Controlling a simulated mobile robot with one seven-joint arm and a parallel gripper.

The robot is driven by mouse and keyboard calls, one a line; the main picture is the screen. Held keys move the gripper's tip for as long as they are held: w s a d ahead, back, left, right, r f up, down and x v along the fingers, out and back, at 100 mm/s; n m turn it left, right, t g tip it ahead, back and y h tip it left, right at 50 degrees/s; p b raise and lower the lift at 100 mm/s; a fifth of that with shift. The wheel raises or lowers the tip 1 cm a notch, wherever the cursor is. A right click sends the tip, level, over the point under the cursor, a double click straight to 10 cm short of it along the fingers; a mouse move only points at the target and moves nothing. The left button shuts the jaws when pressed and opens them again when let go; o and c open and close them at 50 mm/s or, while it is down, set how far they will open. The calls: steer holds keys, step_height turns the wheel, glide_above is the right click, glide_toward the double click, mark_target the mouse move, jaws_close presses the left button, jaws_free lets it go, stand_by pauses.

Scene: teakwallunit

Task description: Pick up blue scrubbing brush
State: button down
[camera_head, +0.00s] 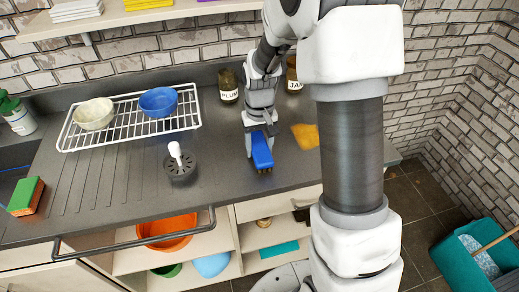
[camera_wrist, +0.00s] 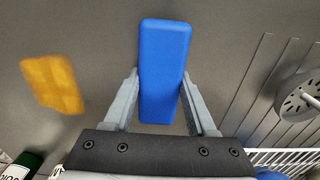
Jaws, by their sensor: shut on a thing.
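The blue scrubbing brush (camera_head: 262,151) is a rectangular blue block with darker bristles below, at the grey counter in the head view. In the wrist view the brush (camera_wrist: 163,70) lies lengthwise between the two fingers. My gripper (camera_wrist: 163,92) is shut on its sides, with a finger against each long side. In the head view my gripper (camera_head: 260,138) points down at the counter, around the rear part of the brush. I cannot tell whether the bristles touch the counter.
A yellow sponge or cloth (camera_head: 305,136) lies right of the brush. A white rack (camera_head: 185,116) holds two bowls. Jars labelled PLUM (camera_head: 228,86) and JAM (camera_head: 293,74) stand behind. The counter in front is clear.

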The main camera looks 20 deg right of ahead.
mark_target(259, 146)
steer(key=shift+r, duration=0.1)
step_height(259, 146, up, 4)
steer(key=shift+w+r+p, duration=0.1)
steer(key=shift+p, duration=0.25)
steer(key=s+d+r, duration=0.6)
steer(key=s+d, duration=0.1)
steer(key=s, duration=0.2)
steer(key=shift+d+r, duration=0.35)
